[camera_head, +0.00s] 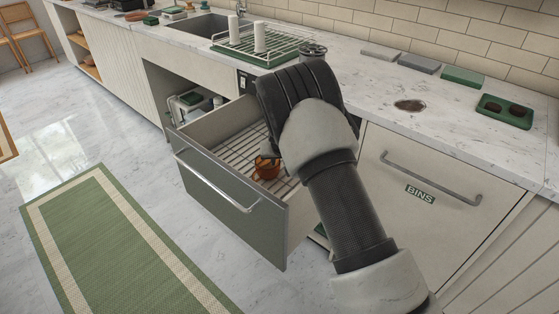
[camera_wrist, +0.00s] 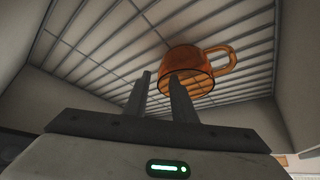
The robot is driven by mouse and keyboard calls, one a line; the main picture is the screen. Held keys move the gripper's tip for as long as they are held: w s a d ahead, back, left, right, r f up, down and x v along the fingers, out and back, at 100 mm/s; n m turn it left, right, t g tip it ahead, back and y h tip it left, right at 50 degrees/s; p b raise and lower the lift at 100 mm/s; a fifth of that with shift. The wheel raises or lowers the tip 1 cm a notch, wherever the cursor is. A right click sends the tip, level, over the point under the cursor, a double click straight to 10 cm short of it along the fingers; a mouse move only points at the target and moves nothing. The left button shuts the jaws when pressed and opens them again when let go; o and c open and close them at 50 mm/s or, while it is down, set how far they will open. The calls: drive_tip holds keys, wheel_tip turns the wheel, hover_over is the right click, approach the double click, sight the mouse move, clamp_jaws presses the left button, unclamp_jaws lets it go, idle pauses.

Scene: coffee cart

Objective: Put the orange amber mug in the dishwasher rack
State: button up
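The orange amber mug (camera_head: 267,169) sits on the wire dishwasher rack (camera_head: 238,157) inside the pulled-out drawer. In the wrist view the mug (camera_wrist: 190,62) is just beyond my fingertips, its handle pointing right, with the wire rack (camera_wrist: 100,45) behind it. My gripper (camera_wrist: 160,76) reaches down into the drawer. Its two fingers stand apart with a gap between them. The right finger overlaps the mug and the left finger lies just beside its left edge. I cannot tell whether either finger touches it. In the head view my arm hides the fingertips and the drawer's right side.
The drawer's grey front (camera_head: 225,205) with its bar handle stands out over the floor. A marble counter (camera_head: 375,75) runs above. A green drying rack with white cups (camera_head: 260,38) stands by the sink. A closed BINS door (camera_head: 430,185) is right of my arm.

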drive_tip(key=shift+r, duration=0.1)
drive_tip(key=shift+s+r, duration=0.1)
drive_tip(key=shift+r, duration=0.15)
drive_tip(key=s+d+r+y+p, duration=0.1)
drive_tip(key=s+d+r, duration=0.2)
drive_tip(key=s+r, duration=0.5)
drive_tip(key=s+d+r+p, duration=0.1)
drive_tip(key=s+d+r, duration=0.3)
drive_tip(key=r, duration=0.7)
drive_tip(key=s+d+r+y+p, duration=0.1)
drive_tip(key=s+r, duration=0.6)
drive_tip(key=r, duration=0.3)
drive_tip(key=s+d+r+h, duration=0.1)
drive_tip(key=s+d, duration=0.2)
drive_tip(key=s, duration=0.5)
drive_tip(key=s+d+r+m+h, duration=0.1)
drive_tip(key=s+d+r, duration=0.1)
drive_tip(key=s, duration=0.6)
drive_tip(key=s+d+r+g+h, duration=0.1)
drive_tip(key=s+d+r, duration=0.1)
drive_tip(key=s+d, duration=0.3)
drive_tip(key=s, duration=0.3)
drive_tip(key=shift+m, duration=0.3)
drive_tip(key=shift+r, duration=0.1)
drive_tip(key=shift+c, duration=0.5)
